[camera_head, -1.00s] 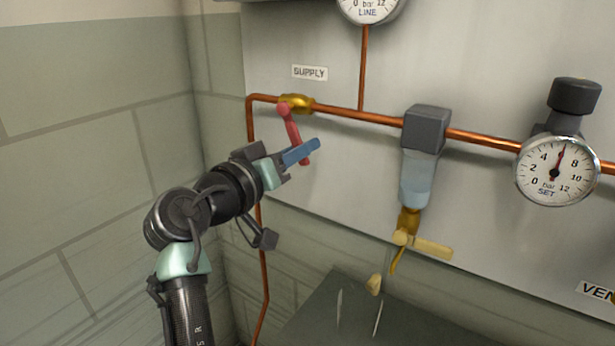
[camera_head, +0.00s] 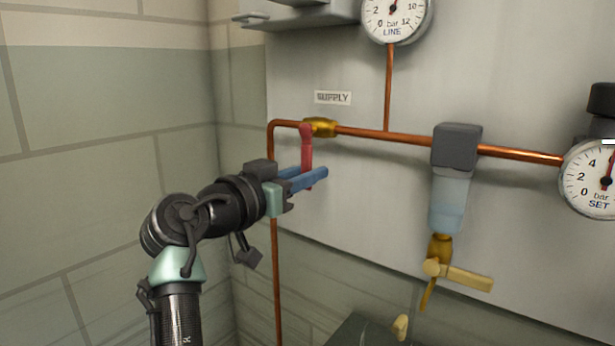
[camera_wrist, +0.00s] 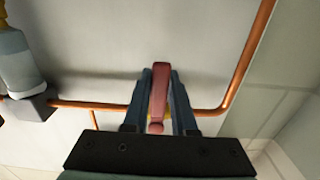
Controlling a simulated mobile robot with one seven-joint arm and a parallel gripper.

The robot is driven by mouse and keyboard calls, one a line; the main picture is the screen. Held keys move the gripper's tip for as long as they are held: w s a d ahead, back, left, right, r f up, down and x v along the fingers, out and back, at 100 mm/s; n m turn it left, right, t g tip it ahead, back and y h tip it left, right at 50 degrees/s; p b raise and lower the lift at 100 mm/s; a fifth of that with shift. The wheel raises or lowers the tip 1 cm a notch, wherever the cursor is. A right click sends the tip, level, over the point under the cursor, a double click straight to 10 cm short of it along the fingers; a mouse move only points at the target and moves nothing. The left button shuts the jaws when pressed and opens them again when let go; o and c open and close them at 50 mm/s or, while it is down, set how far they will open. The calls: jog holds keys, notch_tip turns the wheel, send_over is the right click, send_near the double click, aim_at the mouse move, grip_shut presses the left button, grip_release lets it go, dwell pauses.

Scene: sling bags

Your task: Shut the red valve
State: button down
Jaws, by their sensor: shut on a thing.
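The red valve lever (camera_head: 307,146) hangs down, nearly upright, from a brass valve body (camera_head: 320,127) on the copper pipe under the SUPPLY label. My gripper (camera_head: 312,177) has its blue fingers on either side of the lever's lower part. In the wrist view my gripper (camera_wrist: 160,98) is shut on the red lever (camera_wrist: 159,90), which runs between the two fingers. The brass body is mostly hidden there behind the lever and fingers.
The copper pipe (camera_head: 405,138) runs right to a grey filter block (camera_head: 456,147) with a pale bowl. A yellow-handled drain valve (camera_head: 468,278) hangs below it. The LINE gauge (camera_head: 396,18) is above, the SET gauge (camera_head: 592,180) at right. A tiled wall (camera_head: 110,150) stands at left.

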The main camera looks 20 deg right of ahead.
jog(key=c, duration=0.7)
grip_release()
jog(key=v, duration=1.3)
jog(key=shift+p, duration=0.4)
